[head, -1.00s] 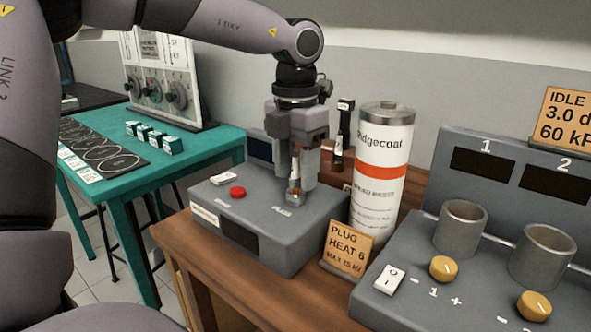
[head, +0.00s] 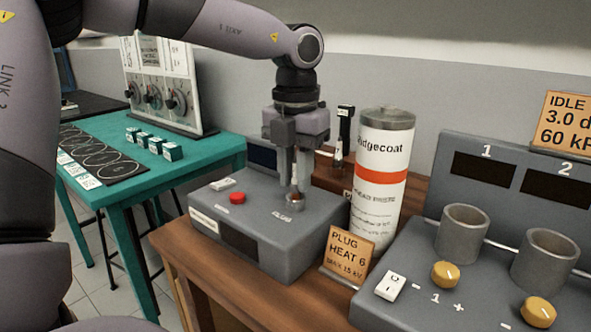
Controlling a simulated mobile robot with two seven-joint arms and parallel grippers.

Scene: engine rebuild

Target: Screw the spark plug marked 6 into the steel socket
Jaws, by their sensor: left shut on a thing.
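My left gripper (head: 295,188) points straight down over the grey box (head: 300,247) and is shut on a spark plug (head: 295,196). Only a small part of the plug shows between the fingers, and its mark cannot be read. The plug stands upright with its lower end at the steel socket (head: 295,204) on the box's top. I cannot tell how deep it sits. My right gripper is not in view.
A tall Ridgecoat canister (head: 382,205) and a "PLUG HEAT 6" card (head: 346,254) stand close to the box's right. Another plug (head: 337,152) stands in a wooden rack (head: 338,177) behind. A grey console (head: 420,290) with cups and knobs fills the right.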

